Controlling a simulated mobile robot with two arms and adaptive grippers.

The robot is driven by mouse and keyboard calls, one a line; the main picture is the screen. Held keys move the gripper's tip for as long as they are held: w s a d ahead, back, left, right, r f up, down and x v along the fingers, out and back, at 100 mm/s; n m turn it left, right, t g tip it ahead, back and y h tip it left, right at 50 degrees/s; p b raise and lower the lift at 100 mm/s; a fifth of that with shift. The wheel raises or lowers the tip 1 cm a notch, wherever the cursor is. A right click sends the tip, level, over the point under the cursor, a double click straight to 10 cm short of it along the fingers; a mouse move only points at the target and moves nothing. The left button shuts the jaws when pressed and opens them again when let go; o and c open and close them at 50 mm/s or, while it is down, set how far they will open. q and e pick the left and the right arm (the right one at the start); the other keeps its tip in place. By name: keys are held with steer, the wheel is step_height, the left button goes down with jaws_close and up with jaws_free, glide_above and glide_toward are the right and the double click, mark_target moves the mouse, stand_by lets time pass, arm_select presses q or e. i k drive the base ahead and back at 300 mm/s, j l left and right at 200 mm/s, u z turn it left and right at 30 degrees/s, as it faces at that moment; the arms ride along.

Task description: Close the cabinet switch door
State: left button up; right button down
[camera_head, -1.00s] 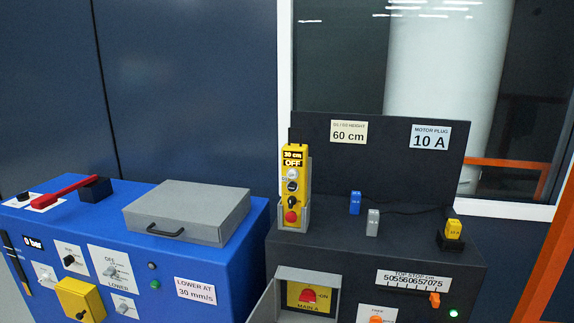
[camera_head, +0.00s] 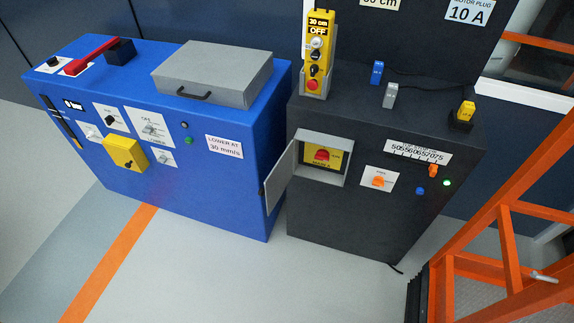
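The cabinet switch door (camera_head: 282,178) is a grey panel on the front of the black cabinet (camera_head: 340,224). It stands open, swung out to the left from the left edge of a grey switch box (camera_head: 345,162). Inside the box a red switch (camera_head: 322,155) sits on a yellow plate labelled MAIN A. The door's free edge reaches toward the blue cabinet's right side; I cannot tell if they touch. Neither of my grippers shows in the head view.
A blue cabinet (camera_head: 200,190) with a grey lidded box (camera_head: 215,70) stands at left. A yellow control pendant (camera_head: 319,45) rests on the black cabinet. An orange frame (camera_head: 492,215) stands at right. The floor (camera_head: 240,280) in front is clear.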

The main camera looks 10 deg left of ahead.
mark_target(281, 174)
steer(key=i+j+z, duration=0.1)
steer(key=z, duration=0.25)
steer(key=j+z, duration=0.35)
steer(key=i+j+z, duration=0.1)
steer(key=z, duration=0.25)
steer(key=i+j+z, duration=0.1)
steer(key=j+z, duration=0.25)
steer(key=j, duration=1.5)
